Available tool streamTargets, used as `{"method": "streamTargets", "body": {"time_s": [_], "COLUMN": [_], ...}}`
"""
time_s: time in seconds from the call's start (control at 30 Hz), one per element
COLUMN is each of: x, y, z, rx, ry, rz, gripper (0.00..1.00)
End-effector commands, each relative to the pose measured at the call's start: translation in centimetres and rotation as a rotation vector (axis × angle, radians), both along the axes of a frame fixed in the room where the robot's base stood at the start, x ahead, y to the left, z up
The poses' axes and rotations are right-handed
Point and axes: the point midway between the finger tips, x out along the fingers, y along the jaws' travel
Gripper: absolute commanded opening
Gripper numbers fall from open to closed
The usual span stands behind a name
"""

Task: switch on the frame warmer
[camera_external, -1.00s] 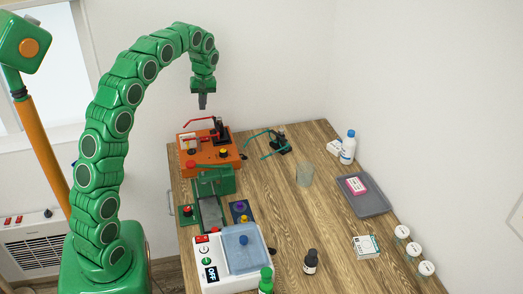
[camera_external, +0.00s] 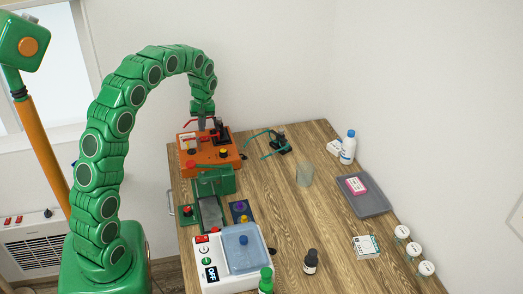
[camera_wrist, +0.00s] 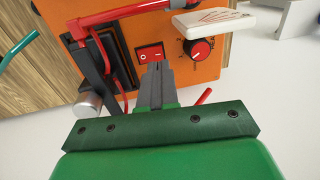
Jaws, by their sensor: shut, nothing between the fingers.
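An orange box (camera_external: 208,159) stands at the table's far left end; no label naming the frame warmer is legible. In the wrist view the orange panel (camera_wrist: 178,72) carries a red rocker switch (camera_wrist: 150,53) marked with a line and a circle, and a red-capped dial (camera_wrist: 196,49). My gripper (camera_external: 202,124) is above this box. In the wrist view its fingers (camera_wrist: 156,68) are shut and empty, their tips at the near edge of the switch. I cannot tell whether they touch it. The switch cannot be made out in the external view.
A red arm (camera_wrist: 125,14), a black block (camera_wrist: 100,62) and a white plate (camera_wrist: 212,20) stand close around the fingers. Nearer are a green device (camera_external: 215,183) and a white box (camera_external: 213,245) whose display reads OFF. The table's middle (camera_external: 275,205) is mostly clear.

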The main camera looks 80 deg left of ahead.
Motion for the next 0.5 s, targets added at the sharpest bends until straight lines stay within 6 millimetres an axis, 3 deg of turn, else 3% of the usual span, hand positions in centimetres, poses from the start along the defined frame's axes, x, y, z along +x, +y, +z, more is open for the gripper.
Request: {"method": "streamTargets", "body": {"time_s": [0.2, 0.5], "x": [-0.4, -0.4], "y": [-0.1, 0.0], "z": [-2.7, -3.7], "rx": [-0.003, -0.001], "ry": [0.003, -0.001], "rz": [0.000, 0.000], "gripper": [0.00, 0.00]}}
